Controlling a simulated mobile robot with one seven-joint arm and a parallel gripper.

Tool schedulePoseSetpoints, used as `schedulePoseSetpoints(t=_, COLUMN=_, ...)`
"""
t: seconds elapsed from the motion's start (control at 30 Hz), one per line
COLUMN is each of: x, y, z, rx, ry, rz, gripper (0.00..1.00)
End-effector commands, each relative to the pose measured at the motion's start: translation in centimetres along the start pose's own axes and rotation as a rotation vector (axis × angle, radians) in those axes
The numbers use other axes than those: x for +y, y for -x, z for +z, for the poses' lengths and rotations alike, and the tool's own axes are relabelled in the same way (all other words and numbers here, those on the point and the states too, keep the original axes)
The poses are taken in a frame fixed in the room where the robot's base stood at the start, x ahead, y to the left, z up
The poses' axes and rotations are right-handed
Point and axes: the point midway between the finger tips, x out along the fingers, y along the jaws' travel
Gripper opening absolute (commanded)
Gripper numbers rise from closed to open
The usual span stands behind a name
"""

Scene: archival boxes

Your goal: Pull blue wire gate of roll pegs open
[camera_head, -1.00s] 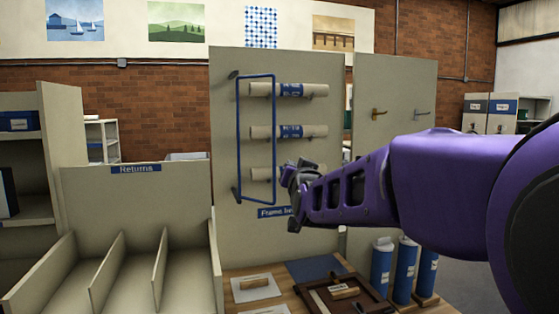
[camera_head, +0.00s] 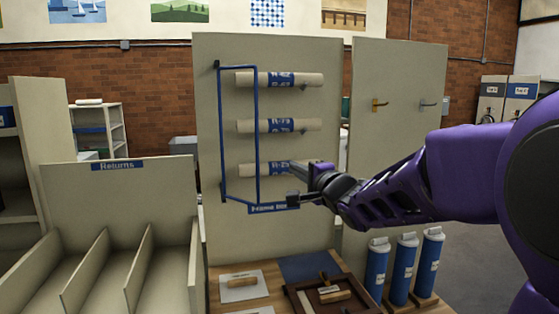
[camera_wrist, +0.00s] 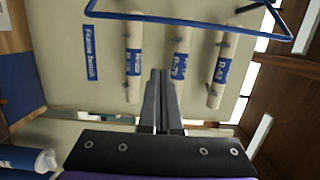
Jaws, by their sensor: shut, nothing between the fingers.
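The blue wire gate (camera_head: 257,130) is a tall thin frame on the left part of an upright beige panel. Its outer bar crosses in front of the left ends of the rolls. Its left bar is by the panel's left side. Three pale rolls with blue labels, such as the top roll (camera_head: 305,80), lie on pegs one above another. My gripper (camera_head: 297,166) is right of the outer bar, near the lowest roll, and covers its right end. In the wrist view its fingers (camera_wrist: 161,73) are shut and empty, and the gate (camera_wrist: 190,23) spans the top, apart from them.
A blue bench sign (camera_head: 268,208) is below the gate. A wooden bench holds a brown frame (camera_head: 335,297); blue tubes (camera_head: 405,268) stand at its right. The Returns bin (camera_head: 118,195) is at left. A second panel (camera_head: 400,75) with hooks is at right.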

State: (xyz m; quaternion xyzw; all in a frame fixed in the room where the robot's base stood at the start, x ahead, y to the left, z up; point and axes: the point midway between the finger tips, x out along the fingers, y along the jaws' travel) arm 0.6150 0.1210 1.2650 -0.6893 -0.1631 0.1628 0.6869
Motion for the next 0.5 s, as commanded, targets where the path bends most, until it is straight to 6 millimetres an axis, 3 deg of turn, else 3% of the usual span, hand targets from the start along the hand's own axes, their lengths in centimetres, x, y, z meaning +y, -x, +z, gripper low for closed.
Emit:
schedulePoseSetpoints(t=0.17, x=0.2, y=-1.8, z=0.1, rx=-0.003, ry=-0.007, rz=0.0, gripper=0.0)
schedulePoseSetpoints(t=0.5, x=0.1, y=-8.7, z=0.1, rx=-0.003, ry=-0.006, rz=-0.001, gripper=0.0)
